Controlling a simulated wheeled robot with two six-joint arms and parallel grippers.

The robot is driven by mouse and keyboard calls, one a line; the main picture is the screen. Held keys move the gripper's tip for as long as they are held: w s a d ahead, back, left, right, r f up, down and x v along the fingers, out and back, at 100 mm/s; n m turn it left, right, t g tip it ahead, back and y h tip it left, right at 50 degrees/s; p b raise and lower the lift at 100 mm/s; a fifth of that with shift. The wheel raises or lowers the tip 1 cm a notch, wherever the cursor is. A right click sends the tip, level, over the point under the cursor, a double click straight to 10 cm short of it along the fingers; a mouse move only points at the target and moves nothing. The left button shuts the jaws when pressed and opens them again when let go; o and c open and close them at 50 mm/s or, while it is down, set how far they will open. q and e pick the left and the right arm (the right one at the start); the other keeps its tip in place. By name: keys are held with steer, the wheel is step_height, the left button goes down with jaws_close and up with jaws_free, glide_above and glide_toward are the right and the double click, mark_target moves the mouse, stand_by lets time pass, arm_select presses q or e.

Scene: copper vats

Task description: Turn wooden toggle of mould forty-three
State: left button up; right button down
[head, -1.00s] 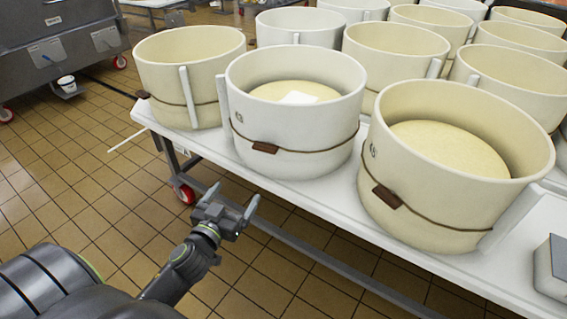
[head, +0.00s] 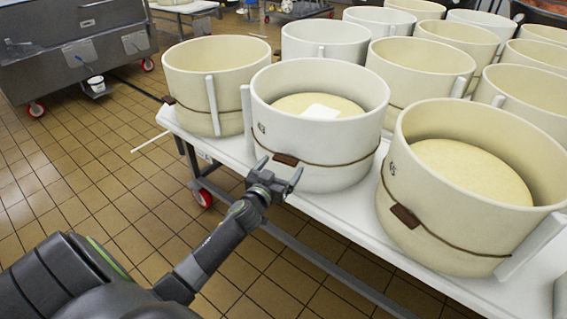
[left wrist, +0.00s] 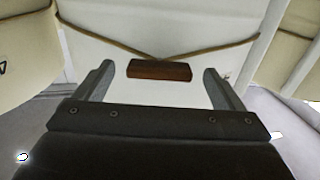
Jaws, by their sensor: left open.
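A cream mould (head: 330,178) stands in the middle of the front row, with cheese and a white slip inside. A cord runs around it, carrying a brown wooden toggle (head: 285,160) on its front; its printed mark is too small to read. My left gripper (head: 280,170) is open in front of this mould, at about the toggle's place in the picture. In the left wrist view the toggle (left wrist: 159,69) lies level between the two open fingers (left wrist: 158,80), with gaps on both sides. It appears untouched. My right gripper is not in view.
A similar mould (head: 450,235) with its own toggle (head: 405,216) stands to the right, another (head: 185,95) to the left. Several more stand behind on the white table (head: 335,210). The tiled floor (head: 110,190) at left is open.

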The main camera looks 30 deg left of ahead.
arm_select(q)
steer(key=shift+w+a, duration=0.2)
steer(key=shift+w, duration=0.95)
steer(key=shift+c, duration=0.4)
steer(key=c, duration=0.9)
